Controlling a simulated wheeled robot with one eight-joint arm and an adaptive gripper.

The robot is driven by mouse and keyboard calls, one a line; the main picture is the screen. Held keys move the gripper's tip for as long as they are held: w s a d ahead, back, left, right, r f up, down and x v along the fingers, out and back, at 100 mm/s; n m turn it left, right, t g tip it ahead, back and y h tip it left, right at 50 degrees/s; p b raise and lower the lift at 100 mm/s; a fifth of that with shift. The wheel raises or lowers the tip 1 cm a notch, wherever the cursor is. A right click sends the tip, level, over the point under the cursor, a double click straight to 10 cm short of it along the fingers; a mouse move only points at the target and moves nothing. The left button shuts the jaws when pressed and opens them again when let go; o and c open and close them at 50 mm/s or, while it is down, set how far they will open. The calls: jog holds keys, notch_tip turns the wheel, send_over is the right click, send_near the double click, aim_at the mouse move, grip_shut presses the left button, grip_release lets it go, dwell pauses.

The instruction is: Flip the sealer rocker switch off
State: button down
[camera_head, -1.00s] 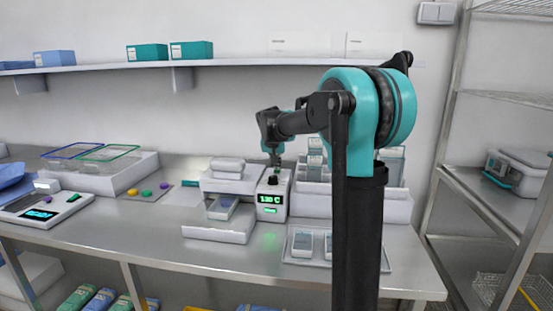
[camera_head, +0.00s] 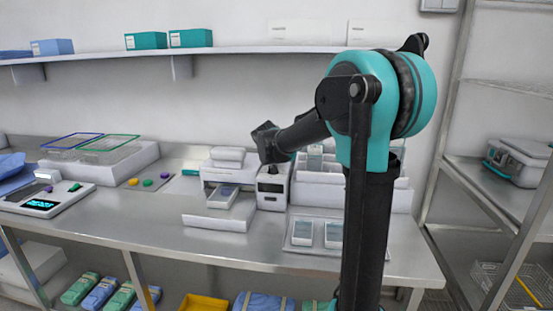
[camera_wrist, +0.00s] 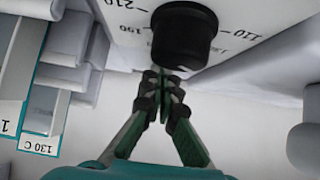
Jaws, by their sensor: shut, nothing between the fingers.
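The sealer is a small white box (camera_head: 272,194) on the steel bench, with a dark, unlit display (camera_head: 270,188) on its front. The wrist view shows its white face (camera_wrist: 125,15) with a black round knob (camera_wrist: 184,38) and a printed scale around it. My gripper (camera_wrist: 163,76) is shut and empty, its tips close to the knob's lower left edge in the picture; I cannot tell whether they touch the sealer. The rocker switch cannot be made out in either view. In the head view my arm's end hangs above the sealer.
A white stand with a pouch (camera_head: 222,196) is left of the sealer. A tray with two packs (camera_head: 303,233) is in front on the right, and white bins (camera_head: 400,195) stand behind. A scale (camera_head: 45,203) is at far left. A shelf (camera_head: 250,53) runs above.

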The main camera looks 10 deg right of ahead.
jog(key=shift+r, duration=0.15)
jog(key=shift+r, duration=0.65)
jog(key=shift+r, duration=0.3)
jog(key=r, duration=0.1)
jog(key=s+r, duration=0.1)
jog(key=r, duration=0.1)
jog(key=shift+s+a+r, duration=0.15)
jog(key=shift+a+r, duration=0.1)
jog(key=shift+r, duration=0.15)
jog(key=v, duration=0.9)
jog(key=shift+s+f, duration=0.25)
jog(key=shift+s, duration=0.05)
